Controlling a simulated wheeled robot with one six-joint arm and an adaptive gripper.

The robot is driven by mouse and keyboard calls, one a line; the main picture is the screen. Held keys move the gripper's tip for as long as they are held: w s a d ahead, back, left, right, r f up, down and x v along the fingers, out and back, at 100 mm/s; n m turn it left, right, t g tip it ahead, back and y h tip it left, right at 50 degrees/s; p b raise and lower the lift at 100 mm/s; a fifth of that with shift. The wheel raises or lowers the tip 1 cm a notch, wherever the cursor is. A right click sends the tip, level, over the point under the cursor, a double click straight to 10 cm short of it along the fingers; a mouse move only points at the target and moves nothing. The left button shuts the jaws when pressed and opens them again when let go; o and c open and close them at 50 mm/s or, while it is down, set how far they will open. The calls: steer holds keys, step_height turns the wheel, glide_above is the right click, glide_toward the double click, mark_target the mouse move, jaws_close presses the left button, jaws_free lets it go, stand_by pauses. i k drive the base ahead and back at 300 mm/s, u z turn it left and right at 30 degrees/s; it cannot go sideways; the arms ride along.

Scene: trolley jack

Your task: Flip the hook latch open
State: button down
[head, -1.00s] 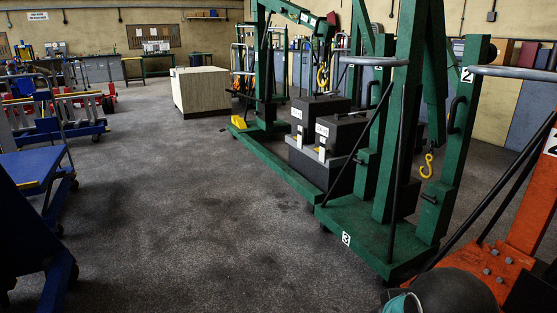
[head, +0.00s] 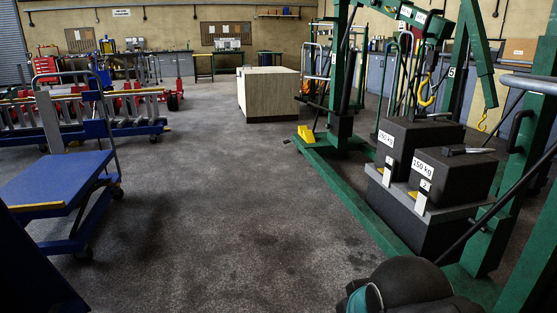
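A yellow hook (head: 427,90) hangs among the green crane frames at the upper right. My gripper is not in view. Only a dark rounded part of my own arm with a teal ring shows at the bottom right, well apart from both hooks in the picture.
A pale box (head: 268,94) stands farther back. A blue trolley (head: 60,185) is at left. Open grey floor (head: 210,200) lies between.

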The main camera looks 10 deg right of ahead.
mark_target(433, 92)
steer(key=z, duration=0.05)
steer(key=i, duration=1.8)
steer(key=z, duration=0.65)
steer(key=i, duration=1.75)
steer(key=z, duration=0.5)
